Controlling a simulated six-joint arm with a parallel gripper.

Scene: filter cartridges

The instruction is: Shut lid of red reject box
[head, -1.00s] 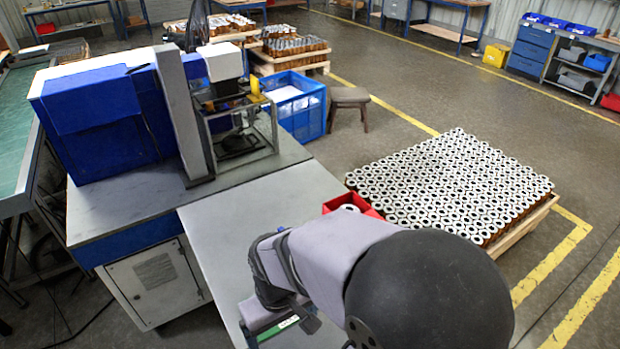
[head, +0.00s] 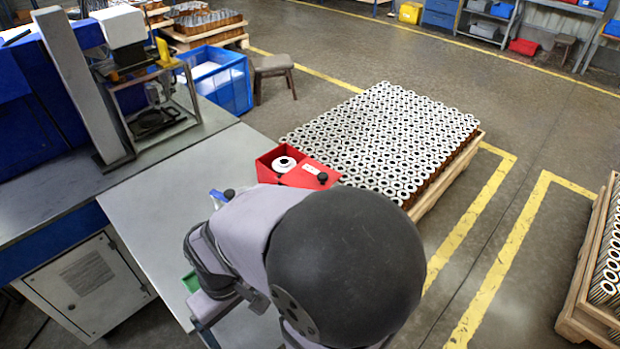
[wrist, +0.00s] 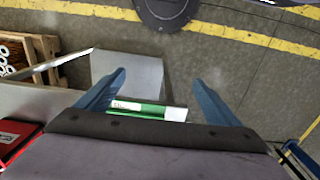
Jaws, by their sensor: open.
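The red reject box (head: 264,168) stands at the right edge of the grey bench, just beyond my arm in the head view. Its red lid (head: 300,179), with a pale label and a dark knob, covers only its right part. A white cartridge (head: 284,163) shows in the uncovered left part. A red part, likely of the box, shows at the left edge of the wrist view (wrist: 14,138). My gripper (wrist: 160,77) is open, its two blue fingers apart, and holds nothing. In the head view my arm hides most of it; it is away from the lid.
A green object (wrist: 148,109) with a pale label lies below my fingers in the wrist view. A small blue item (head: 218,197) is beside my arm. The grey bench (head: 150,205) is clear on its left. A cartridge pallet (head: 445,170) stands beyond the box.

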